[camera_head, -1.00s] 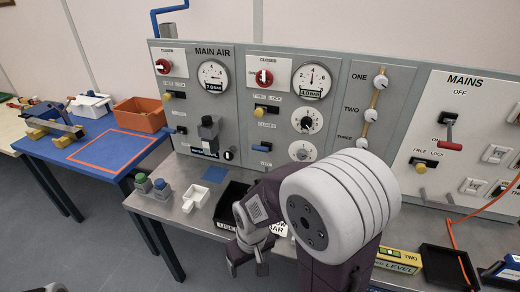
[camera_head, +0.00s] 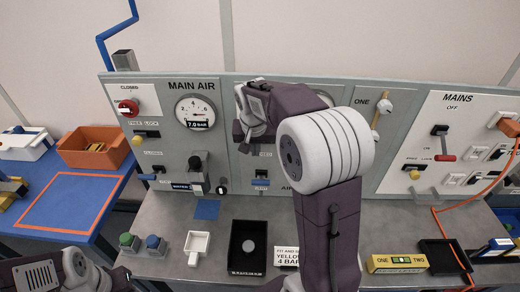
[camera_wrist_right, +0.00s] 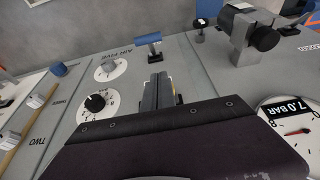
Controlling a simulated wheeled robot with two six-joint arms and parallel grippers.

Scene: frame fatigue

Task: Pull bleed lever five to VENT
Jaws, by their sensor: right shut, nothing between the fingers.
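My right gripper (camera_head: 245,146) is in front of the panel, right of the 7.0 BAR gauge, with its fingers pointing down. The right wrist view shows its fingers (camera_wrist_right: 160,92) together and empty. A blue-handled lever (camera_head: 261,182) sits low on the panel below the gripper. The blue T-shaped handle (camera_wrist_right: 148,38) in the right wrist view lies beyond the fingertips, apart from them, with lettering that seems to read AIR FIVE beside it. My left gripper (camera_head: 82,268) is at the bottom left; its fingers are not clear.
The MAIN AIR gauge (camera_head: 195,112) and a grey valve block (camera_head: 196,172) are left of the gripper. A black tray (camera_head: 247,248), white scoop-like dish (camera_head: 197,246) and two buttons stand on the bench. My right arm hides the panel's middle.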

